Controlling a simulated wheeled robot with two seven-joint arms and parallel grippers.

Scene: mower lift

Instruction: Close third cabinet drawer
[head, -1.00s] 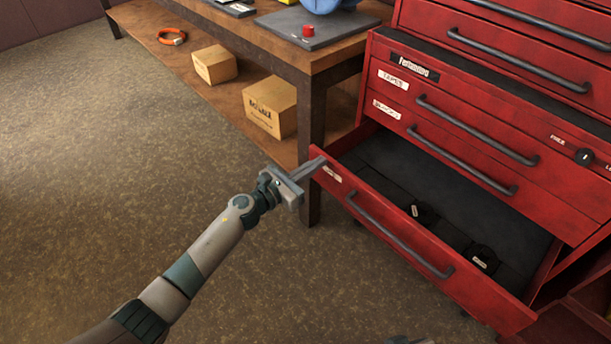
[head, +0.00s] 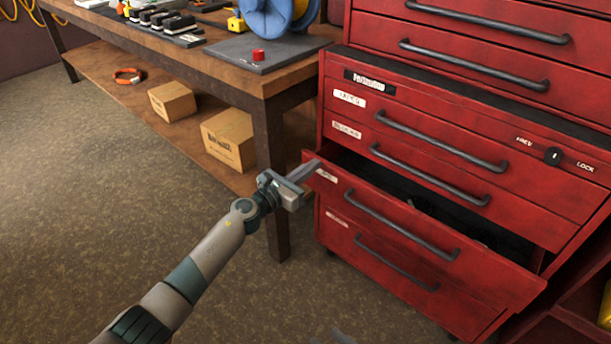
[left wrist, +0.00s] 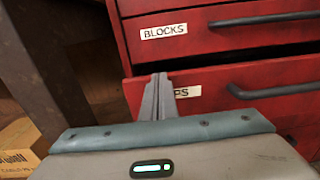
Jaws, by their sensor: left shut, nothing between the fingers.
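The third cabinet drawer (head: 410,240) is red with a dark bar handle and stands partly open, below the drawer labelled BLOCKS. Its front also shows in the left wrist view (left wrist: 222,92), with a label partly hidden by my fingers. My left gripper (head: 308,171) is shut and empty. Its fingertips are at the upper left end of the drawer front, seemingly against it. In the left wrist view my left fingers (left wrist: 157,97) overlap the drawer front just left of its handle. A small grey piece at the bottom edge of the head view may be my right gripper (head: 343,337).
The red cabinet's drawers above (head: 440,150) and the one below (head: 385,270) look shut. A wooden workbench (head: 270,82) stands left of the cabinet, its leg close behind my left gripper. Cardboard boxes (head: 230,138) sit on its lower shelf. The floor at left is clear.

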